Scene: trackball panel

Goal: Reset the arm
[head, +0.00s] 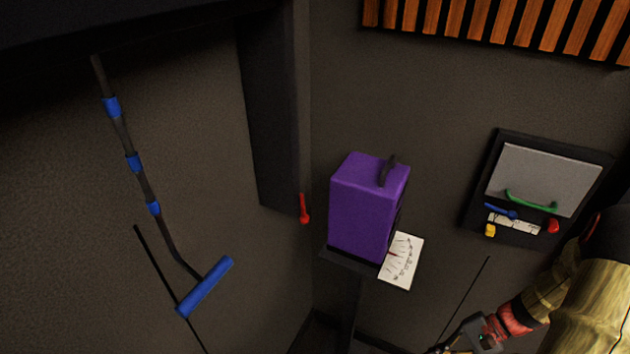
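My arm comes in at the lower right, with a yellowish sleeve-like link and a red wrist section. My gripper (452,347) is at the bottom edge, partly cut off by the frame. Its fingertips are not clear enough to tell whether it is open or shut. I see nothing held in the visible part. A dark wall panel (478,190) is above my arm, apart from the gripper. It has a grey cover (545,178) with a green handle (530,201), a blue lever (500,211), a red knob (553,226) and a yellow piece (490,230).
A purple box (360,210) with a dark handle stands on a narrow stand left of my gripper. A white dial sheet (404,262) is beside it. A red lever (304,208) is on the wall. A blue-and-black pole (205,287) is at left. Wooden slats (500,22) run along the top.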

